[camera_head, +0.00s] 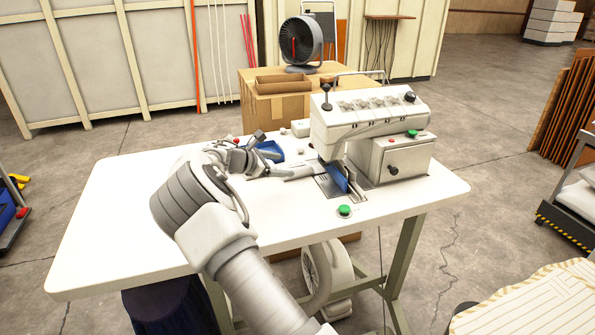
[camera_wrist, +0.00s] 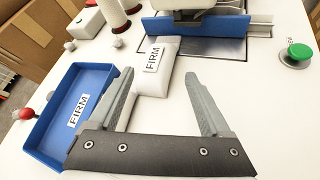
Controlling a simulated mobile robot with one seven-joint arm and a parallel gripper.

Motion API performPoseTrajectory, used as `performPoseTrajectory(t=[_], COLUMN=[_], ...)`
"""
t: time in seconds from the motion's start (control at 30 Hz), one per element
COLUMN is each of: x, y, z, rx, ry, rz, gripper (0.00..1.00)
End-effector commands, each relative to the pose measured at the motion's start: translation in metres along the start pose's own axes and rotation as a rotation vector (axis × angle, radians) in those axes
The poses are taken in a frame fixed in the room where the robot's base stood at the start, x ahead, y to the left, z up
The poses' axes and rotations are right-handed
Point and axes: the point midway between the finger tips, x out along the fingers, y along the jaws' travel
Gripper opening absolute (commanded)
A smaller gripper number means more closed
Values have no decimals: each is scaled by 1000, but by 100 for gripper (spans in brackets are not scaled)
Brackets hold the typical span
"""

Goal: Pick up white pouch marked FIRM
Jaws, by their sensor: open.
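The white pouch marked FIRM (camera_wrist: 158,70) lies on the white table, at the upper middle of the wrist view, with its black-lettered label facing up. Its far end is close to the blue guide of the machine. My gripper (camera_wrist: 159,76) is open, with one finger on each side of the pouch's near part. The pouch lies between the fingers; whether either finger touches it I cannot tell. In the head view my gripper (camera_head: 270,172) is low over the table, left of the machine, and the pouch is hard to make out there.
A blue tray (camera_wrist: 45,122) also labelled FIRM stands left of my gripper. The blue guide (camera_wrist: 195,26) and the white machine (camera_head: 365,125) stand beyond and right. A green button (camera_head: 344,211) is at the right front. The table's left side (camera_head: 110,225) is clear.

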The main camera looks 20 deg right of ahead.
Motion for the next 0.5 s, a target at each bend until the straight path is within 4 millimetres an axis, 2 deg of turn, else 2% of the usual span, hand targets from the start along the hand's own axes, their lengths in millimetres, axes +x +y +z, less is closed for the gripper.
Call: performPoseTrajectory(t=[0.03, 0.13, 0.37, 0.5], x=[12, 28, 44, 63], y=[-1, -1, 0, -2], z=[0, 0, 0, 2], rx=[0, 1, 1, 2], ry=[-2, -1, 0, -1], rz=[-2, -2, 0, -3], gripper=[82, 82, 82, 82])
